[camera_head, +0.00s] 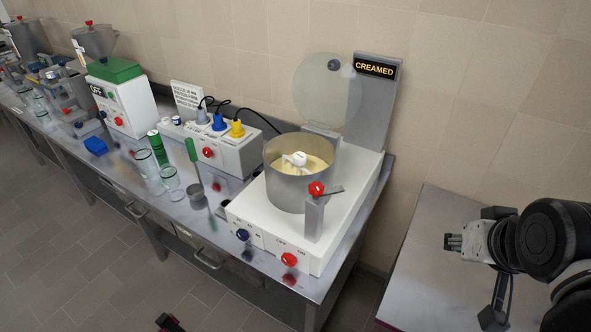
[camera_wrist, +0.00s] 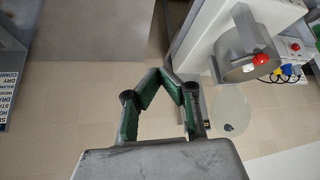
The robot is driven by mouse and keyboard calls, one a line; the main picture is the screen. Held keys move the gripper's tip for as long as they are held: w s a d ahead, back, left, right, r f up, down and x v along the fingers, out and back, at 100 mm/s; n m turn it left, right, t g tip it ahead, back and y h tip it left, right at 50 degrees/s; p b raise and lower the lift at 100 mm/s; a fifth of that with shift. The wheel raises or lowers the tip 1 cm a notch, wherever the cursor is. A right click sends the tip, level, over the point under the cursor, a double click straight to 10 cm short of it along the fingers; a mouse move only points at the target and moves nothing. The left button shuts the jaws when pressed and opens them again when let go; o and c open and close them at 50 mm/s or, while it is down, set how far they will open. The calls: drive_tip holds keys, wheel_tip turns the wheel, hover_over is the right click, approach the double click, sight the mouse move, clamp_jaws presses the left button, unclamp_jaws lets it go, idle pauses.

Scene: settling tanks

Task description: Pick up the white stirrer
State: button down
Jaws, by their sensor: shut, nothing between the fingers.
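The white stirrer (camera_head: 299,158) stands in a round metal pot (camera_head: 287,190) holding a pale yellow mass, on the white machine marked CREAMED. Only its upper part shows; the rest is hidden in the mass. My gripper (camera_wrist: 170,80), with green-padded fingers, is shut and empty in the wrist view. The metal pot (camera_wrist: 243,52) also shows there, upside down at the upper right, well apart from my fingers. In the head view my arm is at the right edge, away from the pot.
A clear round lid (camera_head: 327,88) stands raised behind the pot. A post with a red knob (camera_head: 316,190) stands at its front right.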

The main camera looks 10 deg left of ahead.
drive_tip(key=c, duration=2.4)
unclamp_jaws()
drive_tip(key=shift+c, duration=0.2)
drive_tip(key=o, duration=1.3)
